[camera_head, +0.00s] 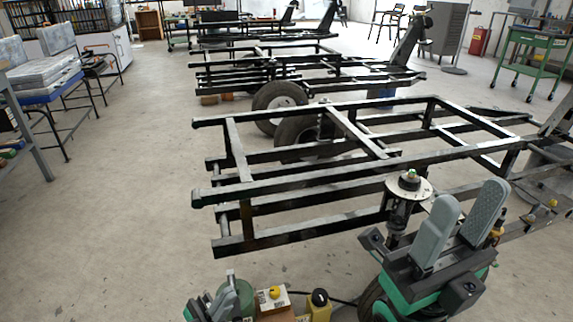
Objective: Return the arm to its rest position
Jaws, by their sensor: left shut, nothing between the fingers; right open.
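My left gripper (219,302) is low at the bottom of the head view, partly cut off by the edge, its fingers closed with nothing held. My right gripper (469,206) is at the lower right, its two grey finger pads pointing up and standing apart with nothing between them. The spring suspension unit (408,188), with a round metal top plate, stands upright at the near frame's lower rail, just left of my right gripper. The black metal frame (300,187) spans the middle. My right gripper hides part of the frame's near right side.
A small box with a yellow button (275,293), a yellow bottle with a black cap (319,299) and a green round object (237,294) sit beside my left gripper. A wheel (300,135) is behind the frame. A green cart (530,55) stands back right.

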